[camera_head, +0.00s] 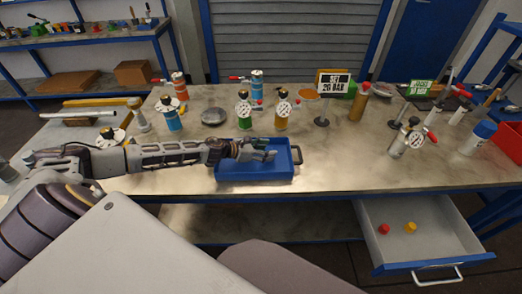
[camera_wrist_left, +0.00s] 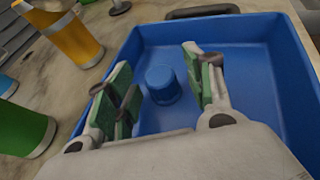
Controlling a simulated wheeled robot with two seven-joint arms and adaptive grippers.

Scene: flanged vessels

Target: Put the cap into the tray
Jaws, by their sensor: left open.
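The blue tray (camera_head: 240,174) lies on the workbench near its front edge and fills much of the left wrist view (camera_wrist_left: 262,105). A small blue cap (camera_wrist_left: 162,86) shows in the left wrist view inside the tray's outline, seen between my open fingers with a gap on both sides. I cannot tell for sure whether it rests on the tray floor. My left gripper (camera_head: 268,153) is open over the tray, with green-padded fingers (camera_wrist_left: 160,68). The cap does not show clearly in the head view. My right gripper is not in view.
A green vessel (camera_head: 244,121) and an orange vessel (camera_head: 282,121) with gauges stand behind the tray. A sign (camera_head: 333,83) on a stand is further right. An open drawer (camera_head: 400,261) below holds a red cap (camera_head: 383,229) and a yellow cap (camera_head: 411,227).

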